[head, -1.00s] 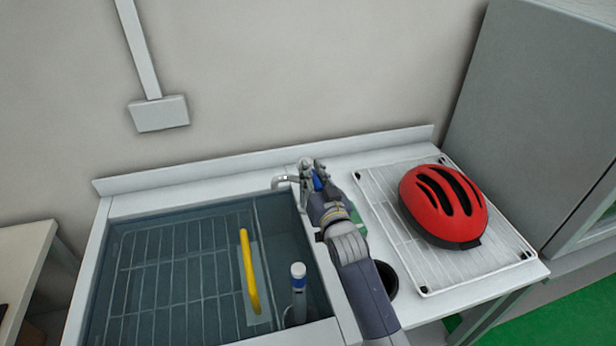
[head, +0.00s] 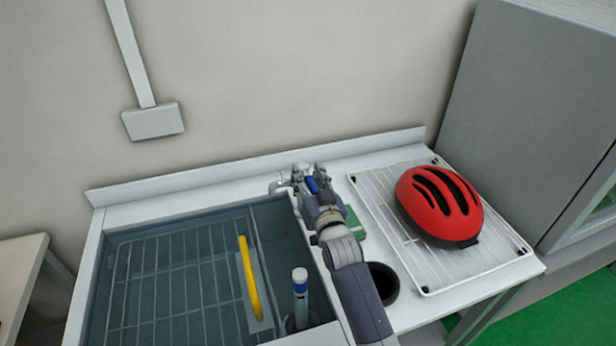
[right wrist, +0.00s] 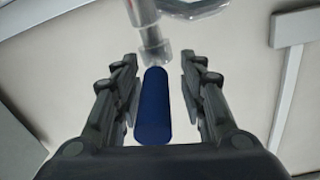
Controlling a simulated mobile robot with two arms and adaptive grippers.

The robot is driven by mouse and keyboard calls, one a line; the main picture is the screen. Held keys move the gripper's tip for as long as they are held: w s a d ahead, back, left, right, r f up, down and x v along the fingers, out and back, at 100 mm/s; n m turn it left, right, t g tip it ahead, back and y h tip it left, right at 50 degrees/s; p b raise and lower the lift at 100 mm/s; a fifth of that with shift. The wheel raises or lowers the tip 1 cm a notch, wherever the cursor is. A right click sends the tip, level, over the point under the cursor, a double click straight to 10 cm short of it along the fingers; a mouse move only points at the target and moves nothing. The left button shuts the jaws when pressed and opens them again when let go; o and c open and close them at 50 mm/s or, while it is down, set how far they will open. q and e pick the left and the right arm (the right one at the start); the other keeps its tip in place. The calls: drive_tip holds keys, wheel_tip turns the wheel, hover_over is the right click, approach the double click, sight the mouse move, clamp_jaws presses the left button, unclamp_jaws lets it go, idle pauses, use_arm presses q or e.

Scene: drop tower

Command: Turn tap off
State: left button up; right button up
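The tap (head: 280,187) stands at the back of the sink, its grey spout partly hidden by my right gripper in the head view. Its blue lever (head: 312,185) points toward me; in the right wrist view the lever (right wrist: 153,107) lies between the two fingers, with the clear grey tap body above it. My right gripper (right wrist: 160,90) is open, with a gap on each side of the lever. It also shows in the head view (head: 308,178) at the tap. My left gripper is not in view.
The sink (head: 98,262) holds a wire rack, a yellow-handled tool (head: 251,275) and a white-and-blue-topped tube (head: 300,298). A red helmet (head: 436,205) sits on a white drying rack (head: 480,270) at right. A black cup (head: 382,283) and green sponge (head: 355,222) are beside my right arm.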

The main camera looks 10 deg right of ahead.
drive_tip(key=shift+s+d+f, duration=0.1)
drive_tip(key=shift+s+f, duration=0.05)
drive_tip(key=s+d, duration=0.1)
drive_tip(key=s, duration=1)
drive_tip(key=shift+s+d, duration=0.15)
drive_tip(key=shift+s, duration=0.2)
